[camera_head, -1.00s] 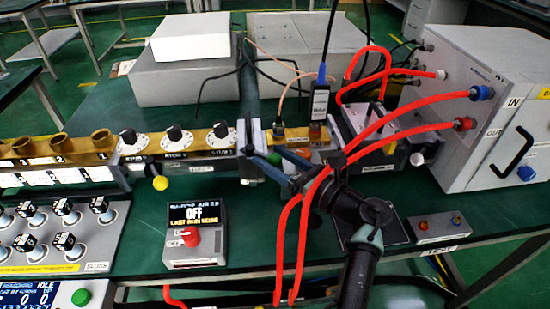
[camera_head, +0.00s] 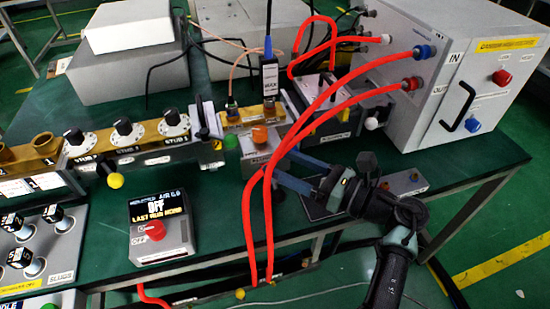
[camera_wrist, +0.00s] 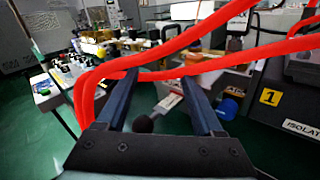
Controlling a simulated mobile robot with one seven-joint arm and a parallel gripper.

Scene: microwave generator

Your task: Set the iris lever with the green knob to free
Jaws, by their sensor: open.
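The green knob (camera_head: 231,142) of the iris lever sits low beside an upright grey plate (camera_head: 206,117) at the right end of the stub-tuner section. The rest of the lever and its setting label cannot be made out. My gripper (camera_head: 281,166) is open and empty, to the right of the green knob and apart from it, in front of the bench line. Red hoses pass across its fingertips in the head view. In the wrist view my gripper (camera_wrist: 158,76) shows two spread blue fingers, with red hoses crossing at their tips. I cannot tell whether they touch.
Red hoses (camera_head: 268,215) hang between my gripper and the lever. An orange knob (camera_head: 259,134) stands right of the green one, a yellow knob (camera_head: 115,180) to the left. A control box (camera_head: 160,228) stands in front; a large grey cabinet (camera_head: 430,70) is at right.

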